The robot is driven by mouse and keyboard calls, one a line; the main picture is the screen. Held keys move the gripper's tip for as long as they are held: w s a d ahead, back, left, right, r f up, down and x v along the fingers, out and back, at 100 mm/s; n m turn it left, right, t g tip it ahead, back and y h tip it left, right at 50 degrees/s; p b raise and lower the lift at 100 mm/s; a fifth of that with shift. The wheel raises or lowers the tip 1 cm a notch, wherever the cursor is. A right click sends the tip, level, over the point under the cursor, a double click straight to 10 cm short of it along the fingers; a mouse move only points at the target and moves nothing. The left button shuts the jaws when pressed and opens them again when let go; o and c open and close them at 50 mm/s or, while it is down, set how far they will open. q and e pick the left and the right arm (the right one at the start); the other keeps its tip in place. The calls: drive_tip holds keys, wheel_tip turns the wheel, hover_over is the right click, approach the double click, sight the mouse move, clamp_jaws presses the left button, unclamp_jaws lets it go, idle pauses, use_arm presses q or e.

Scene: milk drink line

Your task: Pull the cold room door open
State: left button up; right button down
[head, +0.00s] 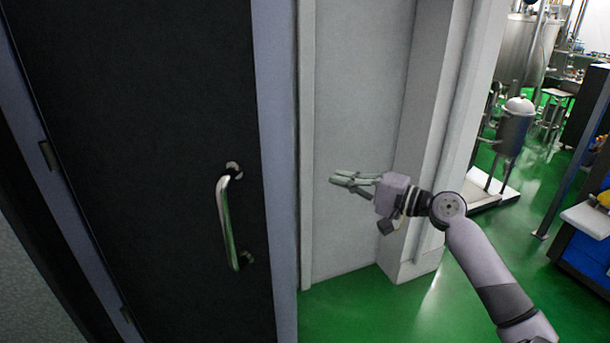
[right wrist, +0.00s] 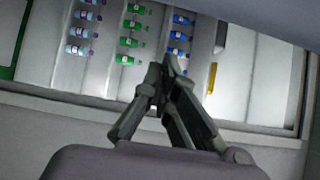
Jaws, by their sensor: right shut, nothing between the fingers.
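The cold room door (head: 140,110) is a dark panel on the left of the head view, and it looks closed in its grey frame (head: 274,120). Its chrome bar handle (head: 225,215) stands upright near the door's right edge. My right gripper (head: 340,181) is to the right of the handle, in front of the pale wall, pointing left and apart from the handle. Its fingers are together and empty; they also show in the right wrist view (right wrist: 165,75). My left gripper is in neither view.
Door hinges (head: 48,155) show on the door's left side. A pale wall pillar (head: 415,150) stands behind my right arm. Green floor (head: 370,310) is open at lower right. Steel tanks (head: 515,130) stand farther back. The right wrist view shows rows of small bottles (right wrist: 130,42) on pale shelves.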

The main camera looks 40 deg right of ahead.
drive_tip(key=w+a+p, duration=0.4)
drive_tip(key=w+a, duration=0.1)
drive_tip(key=a, duration=0.1)
drive_tip(key=shift+w+f+p, duration=0.15)
drive_tip(key=shift+w+p, duration=0.2)
drive_tip(key=shift+a, duration=0.1)
